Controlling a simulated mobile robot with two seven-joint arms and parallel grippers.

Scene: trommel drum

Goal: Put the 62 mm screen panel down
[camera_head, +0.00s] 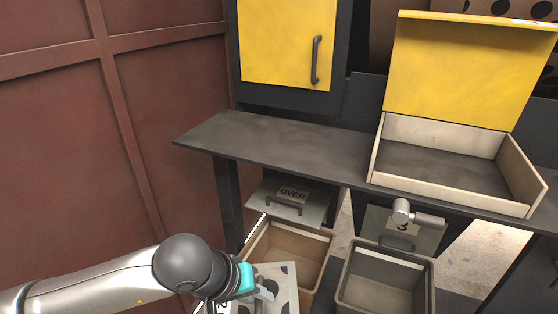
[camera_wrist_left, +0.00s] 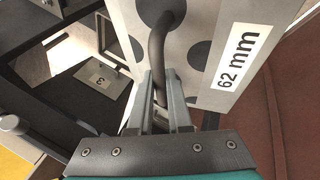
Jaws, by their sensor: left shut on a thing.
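The 62 mm screen panel is a pale plate with large dark round holes; it shows at the bottom of the head view (camera_head: 285,273), partly cut off by the frame. In the left wrist view the panel (camera_wrist_left: 205,75) fills the upper middle, with its white "62 mm" label readable. My left gripper (camera_head: 264,289) is shut on the panel's dark bar handle (camera_wrist_left: 157,55), seen between its fingers in the left wrist view (camera_wrist_left: 160,95). The panel is held up in front of the left bin. Its lower part is hidden. My right gripper is not in view.
A dark bench (camera_head: 270,145) carries an open tray (camera_head: 455,195) with a raised yellow lid (camera_head: 450,70). Below are a tan bin (camera_head: 315,245) under an "OVER" plate (camera_head: 290,203) and a grey bin (camera_head: 385,300) under a "3" plate (camera_head: 385,228). A reddish wall (camera_head: 60,140) stands left.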

